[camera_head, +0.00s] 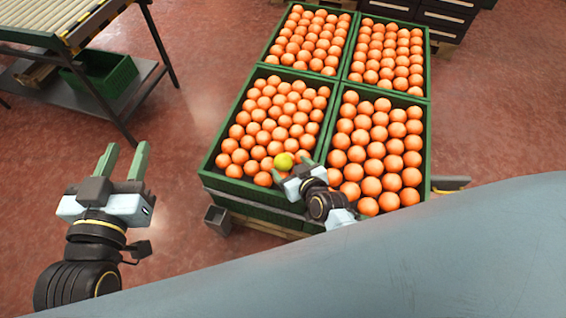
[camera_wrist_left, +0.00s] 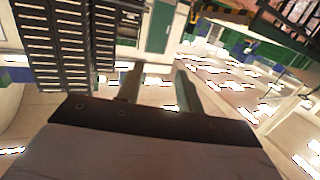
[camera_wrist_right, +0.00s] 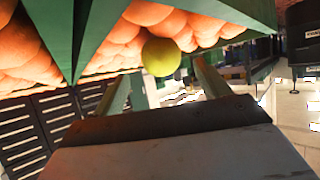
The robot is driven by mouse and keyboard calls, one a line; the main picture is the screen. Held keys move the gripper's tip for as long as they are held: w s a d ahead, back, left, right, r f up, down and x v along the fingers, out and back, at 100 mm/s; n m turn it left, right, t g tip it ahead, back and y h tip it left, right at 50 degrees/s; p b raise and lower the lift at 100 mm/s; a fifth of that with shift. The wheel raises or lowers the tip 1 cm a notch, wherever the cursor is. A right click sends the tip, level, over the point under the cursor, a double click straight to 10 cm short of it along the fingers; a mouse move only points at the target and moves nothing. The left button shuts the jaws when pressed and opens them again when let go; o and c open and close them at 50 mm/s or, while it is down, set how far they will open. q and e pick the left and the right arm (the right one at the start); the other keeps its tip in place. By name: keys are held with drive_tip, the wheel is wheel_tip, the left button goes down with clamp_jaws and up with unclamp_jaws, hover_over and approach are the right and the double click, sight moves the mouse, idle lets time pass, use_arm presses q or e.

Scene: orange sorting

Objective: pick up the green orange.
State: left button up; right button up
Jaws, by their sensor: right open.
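The green orange (camera_head: 284,161) is yellow-green and lies among ordinary oranges near the front edge of the front left crate (camera_head: 212,160). My right gripper (camera_head: 289,171) is open at that crate's front right corner, right by the green orange. In the right wrist view the green orange (camera_wrist_right: 161,57) appears between the two fingers (camera_wrist_right: 160,85), toward their tips; I cannot tell whether they touch it. My left gripper (camera_head: 124,160) is open and empty over the floor at the left. Its two fingers (camera_wrist_left: 160,85) also show apart in the left wrist view.
Three more green crates of oranges adjoin: front right (camera_head: 427,150), back left (camera_head: 352,40) and back right (camera_head: 427,60). A roller table (camera_head: 60,25) with an empty green bin (camera_head: 105,75) stands at the upper left. The red floor between is clear.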

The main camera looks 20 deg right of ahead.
sight(286, 164)
drive_tip(key=b+x, duration=0.2)
drive_tip(key=x, duration=0.1)
drive_tip(key=shift+a+f, duration=0.1)
drive_tip(key=shift+f, duration=0.05)
use_arm(q)
wheel_tip(286, 164, up, 9)
drive_tip(key=s+d+t+h, duration=0.1)
drive_tip(key=t+h, duration=0.1)
drive_tip(key=t, duration=0.4)
drive_tip(key=shift+s, duration=0.35)
use_arm(e)
drive_tip(key=shift+w, duration=0.2)
use_arm(q)
drive_tip(key=shift+f, duration=0.1)
use_arm(e)
drive_tip(key=c, duration=1.1)
drive_tip(key=shift+o, duration=0.2)
use_arm(q)
drive_tip(key=shift+w+d, duration=0.1)
